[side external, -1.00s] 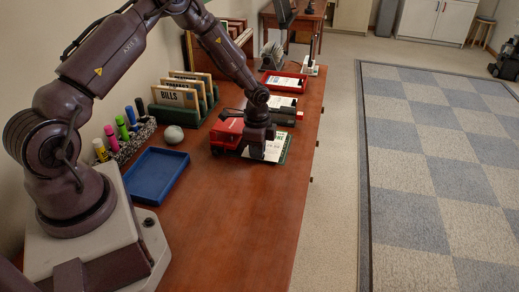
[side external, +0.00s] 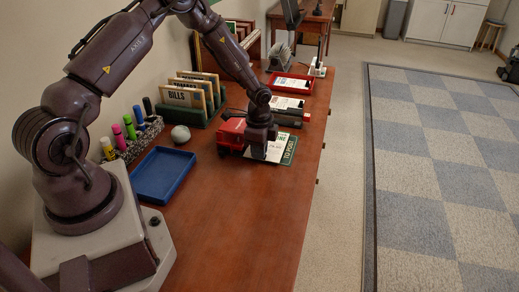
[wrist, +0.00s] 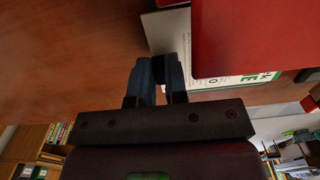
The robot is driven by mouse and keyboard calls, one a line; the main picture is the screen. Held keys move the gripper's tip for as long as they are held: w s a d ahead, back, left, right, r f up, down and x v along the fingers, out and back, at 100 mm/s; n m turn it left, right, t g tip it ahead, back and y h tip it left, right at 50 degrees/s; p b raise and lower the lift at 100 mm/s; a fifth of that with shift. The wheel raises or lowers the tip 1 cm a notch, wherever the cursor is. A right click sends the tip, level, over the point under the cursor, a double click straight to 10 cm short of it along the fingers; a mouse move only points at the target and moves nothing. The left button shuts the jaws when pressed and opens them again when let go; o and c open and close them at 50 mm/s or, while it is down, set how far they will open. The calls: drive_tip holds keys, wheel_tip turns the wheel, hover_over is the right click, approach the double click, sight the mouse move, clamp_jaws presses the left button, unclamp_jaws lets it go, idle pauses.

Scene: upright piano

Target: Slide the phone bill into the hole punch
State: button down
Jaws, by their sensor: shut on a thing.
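The phone bill (side external: 274,151) is a pale printed sheet beside the hole punch in the side view. My gripper (side external: 261,151) is shut on it and hides part of it. The hole punch (side external: 230,135) is a red block just left of my gripper. In the wrist view, the fingers (wrist: 159,68) are close together at the edge of a pale sheet (wrist: 167,32). The red body of the punch (wrist: 262,38) fills the upper right and covers part of the sheet. Whether the sheet's edge is inside the punch slot is hidden.
A green mat with white lettering (side external: 289,150) lies right of my gripper, near the desk edge. A grey ball (side external: 180,134), blue tray (side external: 163,174) and marker holder (side external: 140,138) stand left. Bill files (side external: 186,97) and a red tray (side external: 291,82) are behind. The front desktop is clear.

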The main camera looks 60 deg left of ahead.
sight(247, 155)
drive_tip(key=shift+s+a, duration=0.15)
drive_tip(key=shift+a, duration=0.05)
drive_tip(key=shift+s+a, duration=0.5)
drive_tip(key=shift+s+a, duration=0.2)
idle(0.5)
drive_tip(key=shift+s+a, duration=0.35)
drive_tip(key=shift+a, duration=0.05)
drive_tip(key=shift+s, duration=0.1)
drive_tip(key=c, duration=0.6)
unclamp_jaws()
drive_tip(key=shift+a, duration=0.1)
drive_tip(key=shift+r, duration=3.5)
